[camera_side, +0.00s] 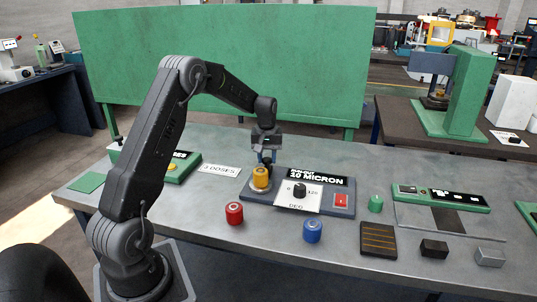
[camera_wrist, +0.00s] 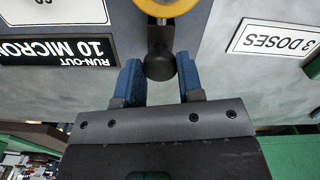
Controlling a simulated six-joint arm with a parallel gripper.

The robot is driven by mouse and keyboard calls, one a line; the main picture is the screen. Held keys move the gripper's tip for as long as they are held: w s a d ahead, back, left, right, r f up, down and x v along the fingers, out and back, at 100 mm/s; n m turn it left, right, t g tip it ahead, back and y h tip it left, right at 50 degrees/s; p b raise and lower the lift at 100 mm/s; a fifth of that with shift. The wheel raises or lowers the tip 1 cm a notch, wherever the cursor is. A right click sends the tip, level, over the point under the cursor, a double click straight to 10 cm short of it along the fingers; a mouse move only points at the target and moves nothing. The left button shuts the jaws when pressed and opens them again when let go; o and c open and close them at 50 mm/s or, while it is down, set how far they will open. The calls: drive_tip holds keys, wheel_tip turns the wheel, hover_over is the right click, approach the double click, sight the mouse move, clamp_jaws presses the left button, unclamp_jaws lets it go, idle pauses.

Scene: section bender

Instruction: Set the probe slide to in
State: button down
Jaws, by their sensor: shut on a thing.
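The probe slide shows in the wrist view as a dark rounded knob (camera_wrist: 160,66) on a short dark stem that runs to the yellow ring-shaped part. My gripper (camera_wrist: 159,80) has its blue fingers on either side of this knob and is shut on it. In the side view my gripper (camera_side: 266,158) points down just behind the yellow cylinder (camera_side: 260,178), at the left end of the grey-blue panel (camera_side: 330,207). The knob is hidden there behind the cylinder and fingers.
The panel has a dial (camera_side: 299,190), a "RUN-OUT 10 MICRON" display (camera_side: 319,177) and a red switch (camera_side: 341,201). A "3 DOSES" label (camera_side: 221,170) lies to the left.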

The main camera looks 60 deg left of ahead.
sight(267, 160)
drive_tip(key=shift+s+d, duration=0.15)
drive_tip(key=shift+d, duration=0.05)
drive_tip(key=c, duration=1.1)
unclamp_jaws()
drive_tip(key=o, duration=0.4)
drive_tip(key=shift+c, duration=0.2)
wheel_tip(267, 160, up, 14)
drive_tip(key=shift+f, duration=0.1)
